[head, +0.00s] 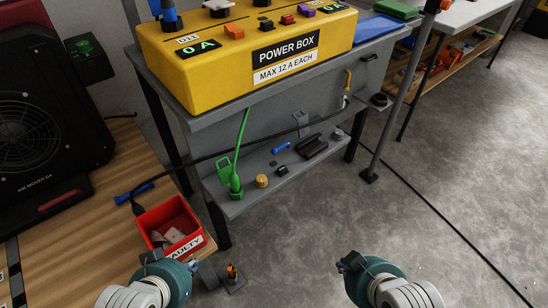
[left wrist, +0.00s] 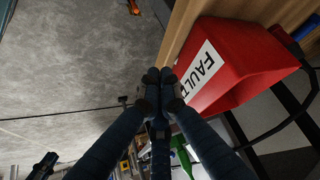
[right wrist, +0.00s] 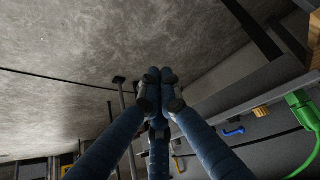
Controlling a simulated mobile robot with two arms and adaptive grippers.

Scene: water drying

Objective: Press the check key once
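The yellow power box (head: 250,60) stands on a grey bench at the top of the head view. Its top carries an orange switch (head: 234,31), a red key (head: 288,19), a purple key (head: 306,10) and black knobs. A green display reads "0 A" (head: 198,49). I cannot read which key is the check key. My left gripper (head: 150,257) is low in front of the red bin; its fingertips meet, empty, in the left wrist view (left wrist: 160,82). My right gripper (head: 350,262) is over open floor; its fingertips meet, empty, in the right wrist view (right wrist: 160,82). Both are well below the box.
A red bin marked FAULTY (head: 174,227) sits on the wooden table (head: 95,250) at left, near a black air mover (head: 45,110). The bench's lower shelf (head: 245,200) holds a green plug (head: 235,186) and small parts. A black cable crosses the bench front.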

